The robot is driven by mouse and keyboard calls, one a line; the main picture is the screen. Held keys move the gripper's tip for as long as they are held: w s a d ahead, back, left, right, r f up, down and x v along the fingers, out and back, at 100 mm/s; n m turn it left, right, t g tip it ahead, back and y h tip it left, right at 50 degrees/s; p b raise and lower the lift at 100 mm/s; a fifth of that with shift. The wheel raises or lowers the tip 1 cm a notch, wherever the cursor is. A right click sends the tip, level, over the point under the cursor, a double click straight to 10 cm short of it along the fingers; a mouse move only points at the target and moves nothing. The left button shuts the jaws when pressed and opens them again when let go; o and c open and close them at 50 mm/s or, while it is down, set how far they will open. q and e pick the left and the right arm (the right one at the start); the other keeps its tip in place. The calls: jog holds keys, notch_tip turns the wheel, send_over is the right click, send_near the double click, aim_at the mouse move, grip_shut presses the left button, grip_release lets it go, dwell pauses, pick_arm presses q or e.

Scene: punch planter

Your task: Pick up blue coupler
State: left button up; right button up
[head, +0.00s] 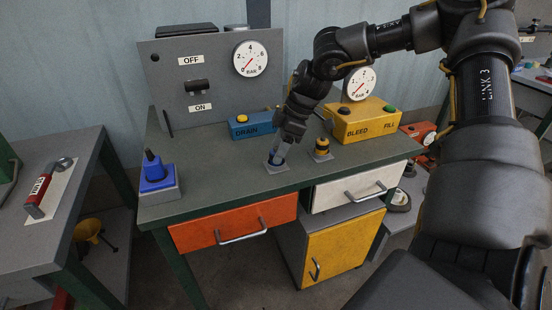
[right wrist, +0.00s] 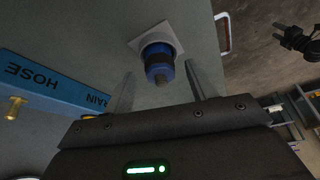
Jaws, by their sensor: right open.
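The blue coupler (right wrist: 160,63) stands on a small pale square plate (right wrist: 172,31), with a dark band around it, in the right wrist view. In the head view the coupler (head: 272,161) is mostly hidden by my right gripper near the bench's front edge. My right gripper (head: 281,152) points down over it. Its jaws are open, with one finger to each side of the coupler in the right wrist view and visible gaps between. I cannot tell how far down the fingers reach. My left gripper is not in view.
A yellow-and-black coupler (head: 322,148) stands close to the right. The blue DRAIN box (head: 254,125) and yellow BLEED/FILL box (head: 362,120) lie behind. A blue-topped block (head: 157,182) is at the bench's left end. The bench (head: 220,175) between is clear.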

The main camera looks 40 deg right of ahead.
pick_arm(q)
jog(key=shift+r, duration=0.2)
pick_arm(e)
jog(key=shift+a+f, duration=0.15)
jog(key=shift+f, duration=0.05)
jog(key=shift+c, duration=0.5)
jog(key=c, duration=1)
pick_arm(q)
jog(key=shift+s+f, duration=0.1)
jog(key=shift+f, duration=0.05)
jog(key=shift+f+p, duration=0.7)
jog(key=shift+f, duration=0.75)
pick_arm(e)
jog(key=shift+r, duration=9)
